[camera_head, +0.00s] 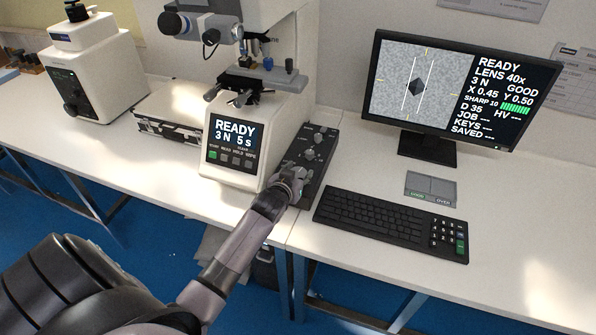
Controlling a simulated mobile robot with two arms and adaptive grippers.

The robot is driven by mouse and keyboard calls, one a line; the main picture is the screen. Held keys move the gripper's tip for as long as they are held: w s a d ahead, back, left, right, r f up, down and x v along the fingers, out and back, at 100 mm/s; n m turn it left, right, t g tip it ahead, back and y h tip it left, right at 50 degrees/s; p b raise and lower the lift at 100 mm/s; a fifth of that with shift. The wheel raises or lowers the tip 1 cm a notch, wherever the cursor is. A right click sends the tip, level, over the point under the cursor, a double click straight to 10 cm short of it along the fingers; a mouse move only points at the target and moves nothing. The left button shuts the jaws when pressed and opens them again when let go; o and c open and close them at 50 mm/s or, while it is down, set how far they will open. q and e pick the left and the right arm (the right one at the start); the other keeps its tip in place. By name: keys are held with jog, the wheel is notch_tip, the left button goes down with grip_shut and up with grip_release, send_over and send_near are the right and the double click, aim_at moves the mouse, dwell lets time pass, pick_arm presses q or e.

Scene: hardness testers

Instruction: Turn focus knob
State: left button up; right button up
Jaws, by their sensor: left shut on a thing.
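A black control box (322,165) lies on the white table, right of the hardness tester (235,135). Two knobs, a far one (318,136) and a middle one (309,154), show on its top. My left gripper (293,178) is at the box's near end, shut on a knob that its fingers mostly hide; I cannot read which knob it is. The monitor (457,92) shows a sharp dark diamond between two white lines, "LENS 40x", "GOOD", "SHARP 10" and a green bar. The tester's screen reads "READY 3 N 5 s". My right gripper is not in view.
A black keyboard (385,219) lies right of the control box, with a small grey pad (431,188) behind it. A flat case (168,112) and another white tester (95,75) stand at the left. The table at the far right is clear.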

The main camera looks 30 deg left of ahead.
pick_arm(q)
jog(key=shift+m+h+p, duration=0.45)
jog(key=shift+m+h, duration=0.35)
jog(key=shift+h, duration=0.1)
jog(key=o, duration=1.2)
jog(key=shift+s, duration=0.15)
jog(key=v, duration=1.1)
jog(key=shift+s+r, duration=0.1)
jog(key=shift+s, duration=0.3)
